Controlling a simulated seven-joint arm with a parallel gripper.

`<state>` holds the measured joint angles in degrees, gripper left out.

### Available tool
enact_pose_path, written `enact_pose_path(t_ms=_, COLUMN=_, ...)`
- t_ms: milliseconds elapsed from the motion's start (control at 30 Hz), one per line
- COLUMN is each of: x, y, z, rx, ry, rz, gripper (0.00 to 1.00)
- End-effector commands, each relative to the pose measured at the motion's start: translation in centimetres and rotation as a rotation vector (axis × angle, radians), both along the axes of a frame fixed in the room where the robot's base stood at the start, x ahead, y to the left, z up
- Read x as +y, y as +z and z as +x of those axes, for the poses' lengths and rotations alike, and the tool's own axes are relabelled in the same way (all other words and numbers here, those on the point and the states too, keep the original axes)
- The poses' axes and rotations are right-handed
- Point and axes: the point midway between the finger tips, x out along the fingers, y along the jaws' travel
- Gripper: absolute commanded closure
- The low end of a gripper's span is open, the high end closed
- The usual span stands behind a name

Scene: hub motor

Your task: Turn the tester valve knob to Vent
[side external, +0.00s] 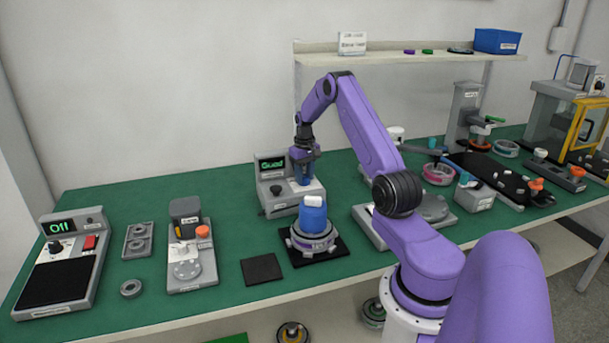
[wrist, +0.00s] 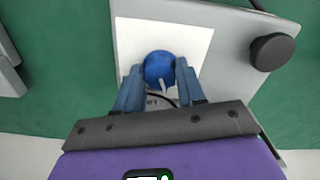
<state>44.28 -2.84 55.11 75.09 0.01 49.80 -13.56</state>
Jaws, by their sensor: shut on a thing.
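The tester (side external: 262,176) is a grey box with a lit screen (side external: 271,163), whose word I cannot read with certainty, at the back middle of the bench. In the wrist view, a round blue knob (wrist: 158,66) with a white pointer mark sits on the tester's white plate (wrist: 190,40). My gripper (side external: 303,183) reaches down over the tester's right part. In the wrist view, its blue fingers (wrist: 157,76) are shut on the blue knob, one at each side. The label near the knob is partly hidden by the fingers. A black knob (wrist: 272,51) sits to the right in that view.
A blue cylinder (side external: 313,217) with a white top stands on a grey round base on a black mat, just in front of the tester. A grey fixture (side external: 192,263) and a small black pad (side external: 262,268) lie to the left. Green bench top is clear behind them.

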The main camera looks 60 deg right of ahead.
Motion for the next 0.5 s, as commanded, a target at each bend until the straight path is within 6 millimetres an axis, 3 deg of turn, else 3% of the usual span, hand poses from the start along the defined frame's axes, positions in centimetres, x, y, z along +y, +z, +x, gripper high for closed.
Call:
enact_pose_path(t_ms=200, x=0.00, y=0.09, z=0.01, rx=0.000, ry=-0.001, rz=0.000, gripper=0.91)
enact_pose_path(t_ms=233, x=0.00, y=0.09, z=0.01, rx=0.000, ry=-0.001, rz=0.000, gripper=0.55)
enact_pose_path(t_ms=300, x=0.00, y=0.09, z=0.01, rx=0.000, ry=-0.001, rz=0.000, gripper=0.36)
enact_pose_path(t_ms=500, x=0.00, y=0.05, z=0.01, rx=0.000, ry=-0.002, rz=0.000, gripper=0.36)
